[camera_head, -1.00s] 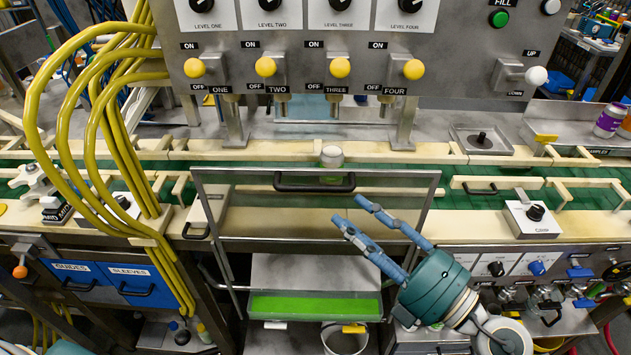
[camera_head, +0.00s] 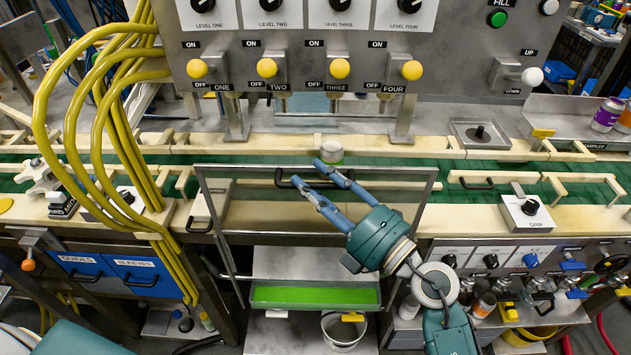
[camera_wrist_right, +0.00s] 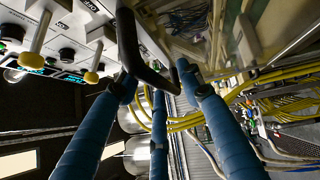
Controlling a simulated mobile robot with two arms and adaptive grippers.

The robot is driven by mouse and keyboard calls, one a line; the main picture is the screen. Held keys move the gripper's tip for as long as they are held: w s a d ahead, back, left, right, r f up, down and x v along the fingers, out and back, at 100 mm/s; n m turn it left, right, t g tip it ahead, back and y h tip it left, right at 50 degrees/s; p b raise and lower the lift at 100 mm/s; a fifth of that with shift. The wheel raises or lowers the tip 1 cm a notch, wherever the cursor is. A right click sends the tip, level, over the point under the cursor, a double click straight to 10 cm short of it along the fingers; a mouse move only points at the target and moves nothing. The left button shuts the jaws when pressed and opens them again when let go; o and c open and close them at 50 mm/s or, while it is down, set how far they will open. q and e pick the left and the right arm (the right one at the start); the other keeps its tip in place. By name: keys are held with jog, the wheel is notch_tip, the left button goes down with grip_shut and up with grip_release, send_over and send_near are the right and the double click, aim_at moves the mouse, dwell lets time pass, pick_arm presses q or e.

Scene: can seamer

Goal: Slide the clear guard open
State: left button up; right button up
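The clear guard (camera_head: 380,207) is a see-through panel in a thin metal frame, in front of the green conveyor in the head view. Its black handle (camera_head: 282,180) runs along its upper part and is partly hidden by my fingers. My right gripper (camera_head: 308,173) reaches up from the lower right, its blue fingers apart at the handle. In the right wrist view the black handle (camera_wrist_right: 147,57) lies between the spread fingertips of my right gripper (camera_wrist_right: 157,78); firm contact cannot be told. My left gripper is not in view.
A can (camera_head: 331,150) stands on the conveyor (camera_head: 400,158) behind the guard. Yellow hoses (camera_head: 100,110) hang on the left. Yellow-knobbed levers (camera_head: 339,68) line the panel above. A green tray (camera_head: 315,295) and white bucket (camera_head: 344,331) are below.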

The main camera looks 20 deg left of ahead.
grip_shut()
jog(key=shift+f, duration=0.1)
notch_tip(320, 180, down, 22)
jog(key=b, duration=1.5)
jog(key=shift+f, duration=0.1)
jog(key=shift+o, duration=0.7)
grip_release()
jog(key=v, duration=1.2)
jog(key=shift+r, duration=0.25)
